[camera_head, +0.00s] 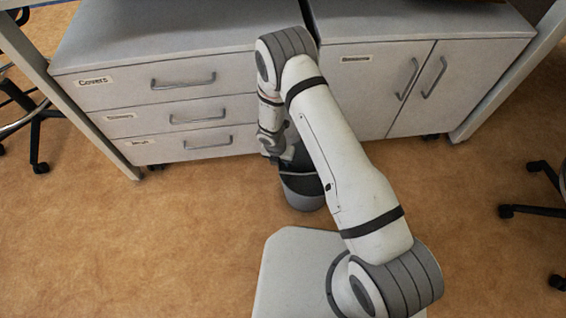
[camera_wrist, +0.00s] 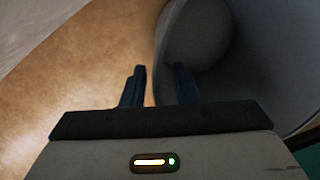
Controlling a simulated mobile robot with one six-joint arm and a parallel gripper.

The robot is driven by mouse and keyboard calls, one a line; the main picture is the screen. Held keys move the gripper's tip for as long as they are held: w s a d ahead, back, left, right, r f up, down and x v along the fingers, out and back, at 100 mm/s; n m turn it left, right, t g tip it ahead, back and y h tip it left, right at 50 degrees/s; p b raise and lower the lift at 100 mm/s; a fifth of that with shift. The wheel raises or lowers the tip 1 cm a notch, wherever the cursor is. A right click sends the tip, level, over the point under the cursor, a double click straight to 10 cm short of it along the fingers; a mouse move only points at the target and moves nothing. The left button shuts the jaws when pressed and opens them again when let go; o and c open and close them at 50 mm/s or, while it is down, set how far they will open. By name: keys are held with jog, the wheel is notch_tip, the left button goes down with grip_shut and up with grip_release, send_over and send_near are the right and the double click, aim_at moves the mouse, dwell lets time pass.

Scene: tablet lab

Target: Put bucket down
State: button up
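The grey bucket (camera_head: 304,199) is below the end of my arm in the head view, in front of the drawers and close to the floor; whether it touches the floor is hard to tell. In the wrist view the bucket (camera_wrist: 245,60) fills the upper right, with its hollow inside showing. My gripper (camera_wrist: 159,80) has its two dark fingers apart. The left finger is outside the bucket and the right one is over its inside, with the wall edge between them. Gaps show on both sides of that edge. In the head view the fingers are hidden.
A grey drawer cabinet (camera_head: 125,78) with labelled drawers and a two-door cabinet (camera_head: 365,90) stand behind the bucket under a table frame. Chair bases (camera_head: 540,205) stand at the far left and right. The brown floor (camera_head: 130,240) is clear at the left.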

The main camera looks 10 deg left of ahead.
notch_tip(320, 180, up, 10)
jog(key=a+p, duration=0.1)
jog(key=p, duration=0.3)
jog(key=shift+s+a+r, duration=0.25)
jog(key=shift+s+a, duration=0.05)
jog(key=shift+s, duration=0.1)
jog(key=w+d+r+m, duration=0.1)
jog(key=d+r+m, duration=0.65)
jog(key=r, duration=0.45)
jog(key=w+d+r+m, duration=0.1)
jog(key=d+r+m, duration=0.6)
jog(key=r, duration=0.6)
jog(key=s+d+r+m+y, duration=0.1)
jog(key=s+d+r+m, duration=0.4)
jog(key=s+r+m, duration=0.3)
jog(key=s+d+r+m, duration=0.6)
jog(key=s+r+m, duration=0.2)
jog(key=s+m, duration=0.3)
jog(key=shift+m+y, duration=0.4)
jog(key=shift+m, duration=0.05)
jog(key=shift+r, duration=0.1)
